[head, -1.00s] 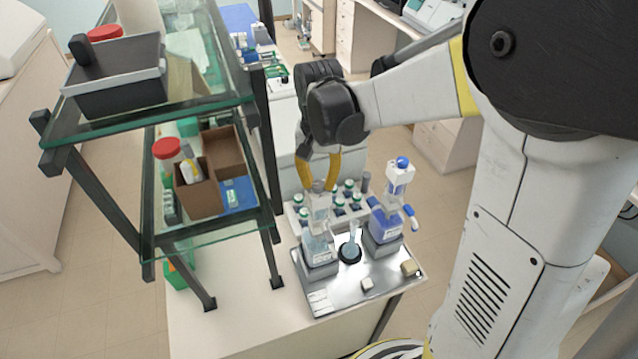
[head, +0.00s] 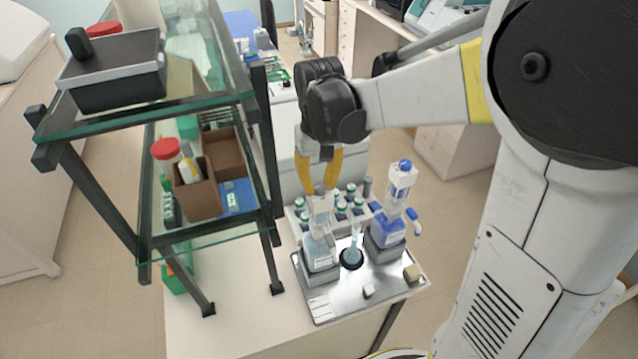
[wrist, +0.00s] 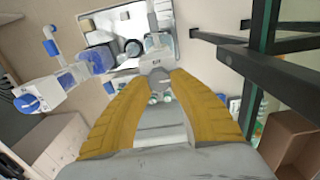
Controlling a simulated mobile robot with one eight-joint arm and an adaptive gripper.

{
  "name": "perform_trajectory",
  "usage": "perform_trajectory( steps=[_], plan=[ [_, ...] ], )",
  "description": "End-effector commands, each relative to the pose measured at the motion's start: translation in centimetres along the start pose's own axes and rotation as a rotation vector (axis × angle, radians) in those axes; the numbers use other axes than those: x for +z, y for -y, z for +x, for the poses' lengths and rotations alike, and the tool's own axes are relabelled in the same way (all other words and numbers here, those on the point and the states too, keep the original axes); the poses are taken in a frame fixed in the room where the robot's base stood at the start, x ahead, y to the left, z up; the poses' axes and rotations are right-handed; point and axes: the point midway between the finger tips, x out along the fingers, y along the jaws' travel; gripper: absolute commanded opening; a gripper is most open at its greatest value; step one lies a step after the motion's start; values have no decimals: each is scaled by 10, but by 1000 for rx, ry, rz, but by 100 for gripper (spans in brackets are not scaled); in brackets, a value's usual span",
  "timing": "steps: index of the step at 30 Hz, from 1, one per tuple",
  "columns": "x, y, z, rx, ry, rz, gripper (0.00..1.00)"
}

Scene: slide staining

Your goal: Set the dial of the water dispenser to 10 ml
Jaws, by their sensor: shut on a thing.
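The water dispenser (head: 321,251) is a bottle of pale blue liquid with a clear-white top, upright in a grey holder on the metal tray (head: 335,303). My gripper (head: 320,190) is directly above it, yellow fingers pointing down and shut on the dispenser's top. In the wrist view, the fingertips (wrist: 157,82) meet around a grey knob, the dial (wrist: 157,87), below the dispenser's white head (wrist: 152,62). The dial's setting cannot be read. A second dispenser (head: 387,225), with dark blue liquid and a blue cap, stands to the right; it also shows in the wrist view (wrist: 60,72).
A small flask (head: 352,253) stands between the dispensers. Several green-and-white capped bottles (head: 350,205) stand behind them. A glass-shelved rack (head: 148,240) with dark posts is close on the left. The bench front (head: 230,325) is clear.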

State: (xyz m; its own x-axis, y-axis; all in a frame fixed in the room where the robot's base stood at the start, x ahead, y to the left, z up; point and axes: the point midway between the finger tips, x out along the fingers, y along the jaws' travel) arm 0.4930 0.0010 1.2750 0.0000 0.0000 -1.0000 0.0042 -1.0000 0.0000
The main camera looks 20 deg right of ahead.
Motion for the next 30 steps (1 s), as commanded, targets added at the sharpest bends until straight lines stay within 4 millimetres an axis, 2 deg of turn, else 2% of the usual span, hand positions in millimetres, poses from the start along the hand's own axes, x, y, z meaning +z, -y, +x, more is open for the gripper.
perform_trajectory(
  steps=[8, 9, 11, 20, 23, 26, 30],
  plan=[
    [0, 0, 0, 0, 0, -1, 0],
    [0, 0, 0, 0, 0, 0, 31],
    [0, 0, 0, 0, 0, 0, 49],
    [0, 0, 0, 0, 0, 0, 49],
    [0, 0, -7, 0, 0, 1, 49],
    [0, 0, -22, 0, 0, 1, 49],
    [0, 0, -54, 0, 0, 0, 49]
  ],
)
